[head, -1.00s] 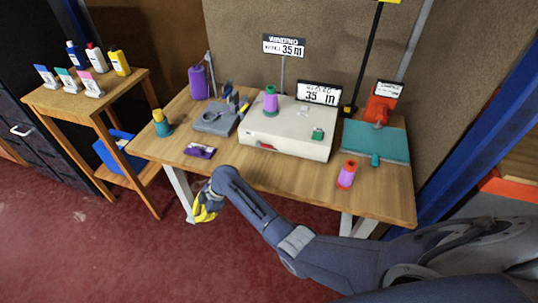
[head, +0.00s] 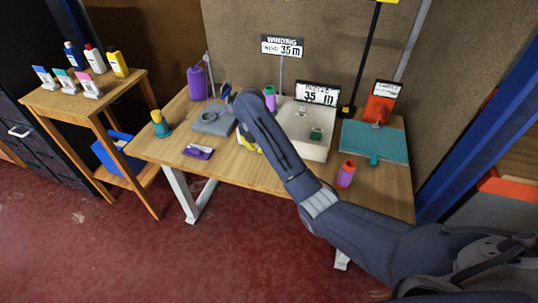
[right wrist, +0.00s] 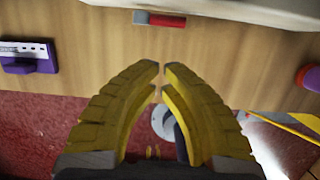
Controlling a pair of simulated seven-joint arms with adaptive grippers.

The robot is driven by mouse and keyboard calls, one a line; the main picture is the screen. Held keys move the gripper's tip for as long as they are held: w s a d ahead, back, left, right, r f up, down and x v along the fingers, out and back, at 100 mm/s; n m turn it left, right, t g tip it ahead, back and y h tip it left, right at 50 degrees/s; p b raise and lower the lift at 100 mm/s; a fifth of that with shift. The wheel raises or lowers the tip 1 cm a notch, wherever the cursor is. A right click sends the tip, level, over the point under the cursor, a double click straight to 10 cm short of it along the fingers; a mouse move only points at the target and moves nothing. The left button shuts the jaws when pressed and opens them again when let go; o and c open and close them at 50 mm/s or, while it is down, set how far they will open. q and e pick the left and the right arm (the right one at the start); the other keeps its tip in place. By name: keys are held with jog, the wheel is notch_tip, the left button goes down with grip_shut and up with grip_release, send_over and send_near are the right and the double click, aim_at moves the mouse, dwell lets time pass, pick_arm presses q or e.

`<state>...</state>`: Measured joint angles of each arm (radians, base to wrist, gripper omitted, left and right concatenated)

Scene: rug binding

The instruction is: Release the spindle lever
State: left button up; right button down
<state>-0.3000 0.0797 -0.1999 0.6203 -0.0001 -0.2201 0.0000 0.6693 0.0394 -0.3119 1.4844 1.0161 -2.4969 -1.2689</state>
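The pale winding machine (head: 314,149) stands on the table. A purple spool (head: 269,92) on top of it is partly behind my right arm. In the head view only a bit of yellow finger (head: 246,146) shows beside the machine's front. My left gripper is out of view.
A purple and white item (head: 198,152) lies near the table's front edge, left of my gripper. A grey device (head: 214,119) stands left of the machine.

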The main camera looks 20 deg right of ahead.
aim_at(265, 159)
jog(key=shift+d+r+h, duration=0.3)
jog(key=shift+d+r, duration=0.3)
jog(key=shift+d, duration=0.25)
jog(key=shift+f, duration=0.1)
jog(key=shift+x, duration=4.95)
jog(key=shift+w+a, duration=0.1)
jog(key=shift+a, duration=0.1)
jog(key=shift+d, duration=0.1)
